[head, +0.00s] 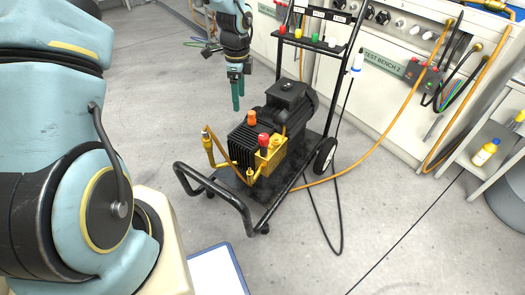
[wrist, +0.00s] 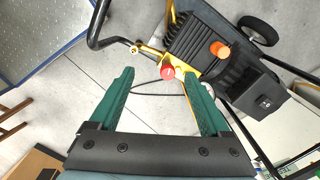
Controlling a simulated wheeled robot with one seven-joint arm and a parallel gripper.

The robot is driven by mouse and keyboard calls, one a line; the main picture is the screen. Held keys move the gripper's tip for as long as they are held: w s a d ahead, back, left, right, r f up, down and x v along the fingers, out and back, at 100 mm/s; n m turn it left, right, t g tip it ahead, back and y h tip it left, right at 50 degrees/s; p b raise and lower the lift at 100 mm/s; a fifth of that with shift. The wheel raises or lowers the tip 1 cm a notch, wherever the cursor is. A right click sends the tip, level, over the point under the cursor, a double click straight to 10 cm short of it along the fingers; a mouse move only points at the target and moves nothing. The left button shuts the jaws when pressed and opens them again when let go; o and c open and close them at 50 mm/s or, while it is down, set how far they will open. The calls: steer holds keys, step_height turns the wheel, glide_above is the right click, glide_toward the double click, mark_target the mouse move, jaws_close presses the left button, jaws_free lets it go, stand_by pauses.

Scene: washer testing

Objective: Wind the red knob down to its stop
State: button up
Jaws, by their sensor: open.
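The red knob (head: 264,140) sits on top of the yellow brass block (head: 270,157) at the front of the pump on a black cart. It also shows in the wrist view (wrist: 167,72), beyond my fingertips and between their lines. My gripper (head: 237,95) hangs fingers down to the left of the cart, behind and apart from the knob. In the wrist view my gripper (wrist: 158,82) has its two green fingers spread wide with nothing between them. An orange cap (head: 252,118) stands on the pump near the knob.
The black cart's handle (head: 215,175) curves around the pump's near side. A black motor (head: 287,100) stands behind it. An orange hose (head: 375,150) runs to the test bench (head: 375,75). A side shelf (head: 492,145) holds a yellow bottle (head: 486,152). The floor left of the cart is clear.

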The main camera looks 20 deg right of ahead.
mark_target(264, 136)
steer(key=d+f+m, duration=0.1)
steer(key=d+f, duration=0.1)
steer(key=f, duration=0.1)
steer(key=s+d+f+m+b, duration=0.1)
steer(key=d+f+m, duration=0.1)
steer(key=d+f, duration=0.1)
steer(key=d+f+m+b, duration=0.1)
steer(key=d+f+m, duration=0.1)
steer(key=f, duration=0.1)
steer(key=shift+s+d, duration=0.15)
steer(key=shift+d, duration=0.15)
step_height(264, 136, down, 10)
steer(key=shift+f+b, duration=0.2)
steer(key=shift+b, duration=0.35)
steer(key=shift+c, duration=0.3)
jaws_close()
